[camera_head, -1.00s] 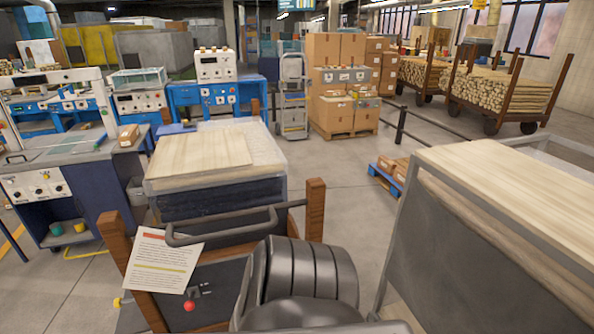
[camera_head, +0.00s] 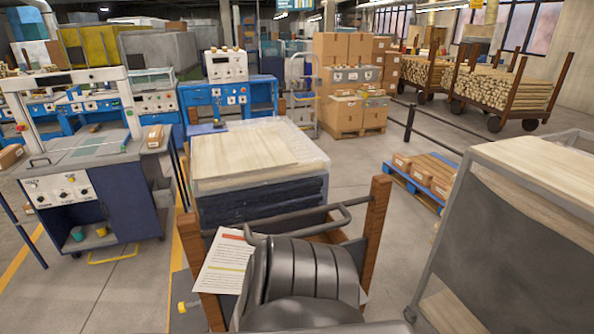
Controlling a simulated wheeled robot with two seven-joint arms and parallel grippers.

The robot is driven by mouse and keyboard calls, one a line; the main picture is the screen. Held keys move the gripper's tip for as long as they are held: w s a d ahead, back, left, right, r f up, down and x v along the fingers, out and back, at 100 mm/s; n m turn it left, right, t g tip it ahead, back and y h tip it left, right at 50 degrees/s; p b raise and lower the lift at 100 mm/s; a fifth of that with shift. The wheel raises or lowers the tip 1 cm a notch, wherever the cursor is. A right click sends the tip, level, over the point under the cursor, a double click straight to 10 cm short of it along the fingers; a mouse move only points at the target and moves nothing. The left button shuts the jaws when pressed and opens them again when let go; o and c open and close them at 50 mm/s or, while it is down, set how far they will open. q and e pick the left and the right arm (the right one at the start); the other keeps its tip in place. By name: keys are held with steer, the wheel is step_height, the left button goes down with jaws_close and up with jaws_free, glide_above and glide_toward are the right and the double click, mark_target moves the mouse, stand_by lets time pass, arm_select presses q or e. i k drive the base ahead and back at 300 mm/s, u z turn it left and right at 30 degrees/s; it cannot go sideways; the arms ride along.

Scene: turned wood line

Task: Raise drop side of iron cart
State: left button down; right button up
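A grey metal-framed cart (camera_head: 463,215) stands at the right. Pale boards lie on its top, and a dark grey sheet panel (camera_head: 530,235) slopes down its near side. Directly in front of me is a second, low cart with brown wooden posts (camera_head: 375,230) and a dark bent tube handle (camera_head: 300,228). A printed sheet (camera_head: 222,262) leans on it. I cannot tell for sure which of the two is the iron cart. My own dark ribbed part covers much of the low cart. Neither of my grippers is in view.
A wrapped board stack (camera_head: 250,165) stands just beyond the low cart. A machine table (camera_head: 95,190) is at the left. A blue pallet with boxes (camera_head: 425,180) lies behind the right cart. Bare floor (camera_head: 360,155) shows between stack and pallet.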

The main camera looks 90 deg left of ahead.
mark_target(194, 321)
steer(key=k, duration=1.15)
steer(key=u, duration=2.25)
